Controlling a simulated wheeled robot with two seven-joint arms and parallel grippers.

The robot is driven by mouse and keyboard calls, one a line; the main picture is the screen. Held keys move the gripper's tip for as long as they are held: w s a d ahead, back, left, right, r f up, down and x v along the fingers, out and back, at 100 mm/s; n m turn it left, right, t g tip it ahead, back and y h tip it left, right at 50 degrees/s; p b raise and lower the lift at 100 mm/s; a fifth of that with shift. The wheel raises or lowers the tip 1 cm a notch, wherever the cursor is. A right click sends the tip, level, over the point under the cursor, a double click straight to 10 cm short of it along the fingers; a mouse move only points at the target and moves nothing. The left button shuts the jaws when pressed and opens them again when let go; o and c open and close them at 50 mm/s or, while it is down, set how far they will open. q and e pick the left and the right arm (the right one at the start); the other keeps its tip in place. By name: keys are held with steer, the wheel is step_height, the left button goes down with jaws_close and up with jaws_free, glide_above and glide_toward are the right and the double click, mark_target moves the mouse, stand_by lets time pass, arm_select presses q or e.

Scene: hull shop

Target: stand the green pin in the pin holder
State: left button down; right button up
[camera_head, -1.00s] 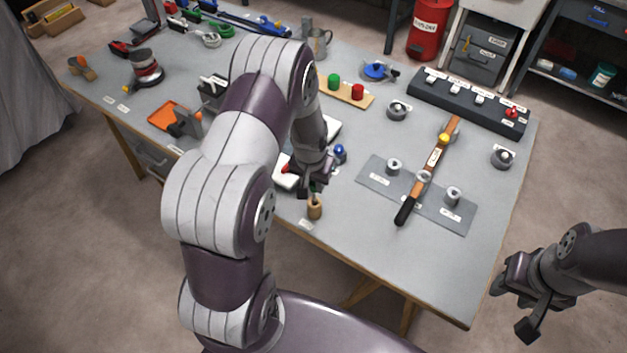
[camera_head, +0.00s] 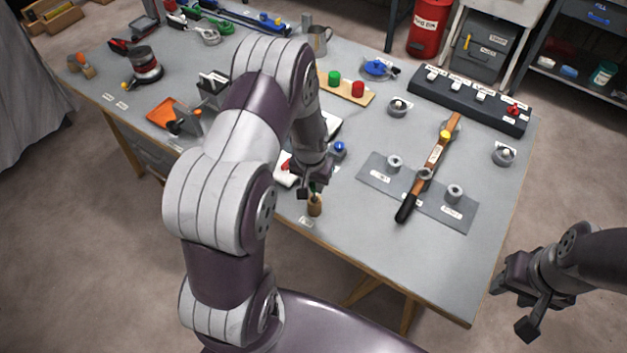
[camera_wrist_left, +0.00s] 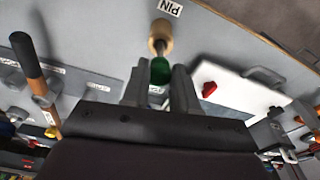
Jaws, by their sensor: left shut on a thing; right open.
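The green pin (camera_wrist_left: 159,71) is between the fingers of my left gripper (camera_wrist_left: 160,88), which is shut on it. In the head view my left gripper (camera_head: 312,190) is just above the pin holder, near the front edge of the table. The pin holder (camera_head: 315,207) is a small tan wooden cylinder. In the left wrist view the holder (camera_wrist_left: 160,36) lines up with the pin, beside a "PIN" label. I cannot tell whether the pin's lower end is inside the holder. My right gripper (camera_head: 517,303) is open and empty, off the table's right side.
A white board with a red piece (camera_wrist_left: 210,89) lies close beside my left gripper. A grey mat (camera_head: 460,217) with several metal rings and a dark-handled wooden tool (camera_head: 425,178) lies to the right. The table front between holder and mat is clear.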

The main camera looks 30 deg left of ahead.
mark_target(313, 190)
arm_select(q)
steer(key=shift+f+b, duration=1.6)
steer(key=shift+f, duration=0.75)
stand_by(0.6)
steer(key=shift+c, duration=2)
jaws_free()
step_height(313, 190, up, 8)
steer(key=p, duration=0.6)
steer(key=shift+r+p, duration=0.1)
steer(key=shift+p, duration=0.3)
steer(key=shift+s, duration=0.1)
